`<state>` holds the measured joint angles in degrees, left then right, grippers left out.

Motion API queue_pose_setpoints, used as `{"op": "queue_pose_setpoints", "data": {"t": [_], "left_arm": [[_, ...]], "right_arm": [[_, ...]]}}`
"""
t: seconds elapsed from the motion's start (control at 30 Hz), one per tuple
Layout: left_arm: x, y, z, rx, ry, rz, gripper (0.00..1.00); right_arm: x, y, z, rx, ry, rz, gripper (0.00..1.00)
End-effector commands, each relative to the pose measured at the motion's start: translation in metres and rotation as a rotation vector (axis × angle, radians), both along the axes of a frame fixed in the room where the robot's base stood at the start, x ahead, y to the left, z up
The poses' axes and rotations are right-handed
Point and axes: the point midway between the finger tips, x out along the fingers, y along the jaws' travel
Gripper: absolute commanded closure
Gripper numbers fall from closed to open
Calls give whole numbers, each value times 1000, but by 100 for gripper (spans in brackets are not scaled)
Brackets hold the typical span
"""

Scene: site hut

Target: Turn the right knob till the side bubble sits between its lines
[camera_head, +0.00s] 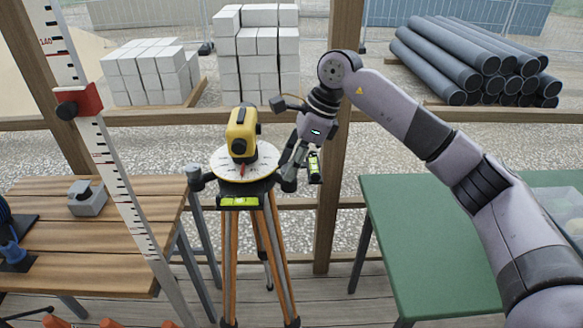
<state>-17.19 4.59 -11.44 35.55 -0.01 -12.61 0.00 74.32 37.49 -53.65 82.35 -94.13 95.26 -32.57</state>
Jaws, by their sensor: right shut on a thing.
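A yellow levelling instrument (242,135) sits on a round white dial plate (225,166) on top of a wooden tripod (231,265). The side bubble vial (314,167) is on the right of the head, seen nearly end to end; its bubble against the lines is too small to tell. A front vial (239,202) faces me. The right knob (289,184) is at the head's right edge. My right gripper (292,168) comes down from above and is shut on it, partly hiding it. A left knob (195,178) stands at the left edge.
A red-clamped measuring staff (115,170) leans at left, before a wooden table (130,215) with a grey block (87,198). A green table (425,240) stands at right under my arm. A wooden post (327,215) rises close behind the gripper.

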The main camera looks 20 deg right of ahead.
Motion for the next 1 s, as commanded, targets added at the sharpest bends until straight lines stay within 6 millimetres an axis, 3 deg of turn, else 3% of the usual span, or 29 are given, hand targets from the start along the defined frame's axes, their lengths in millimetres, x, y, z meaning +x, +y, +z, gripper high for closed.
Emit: {"op": "queue_pose_setpoints", "data": {"t": [0.4, 1.0], "left_arm": [[0, 0, -4, 0, 0, 0, 52], [0, 0, -4, 0, 0, -1, 52]], "right_arm": [[2, 0, 1, 0, -3, 231, 99], [2, 0, 2, 0, -4, 279, 99]]}}
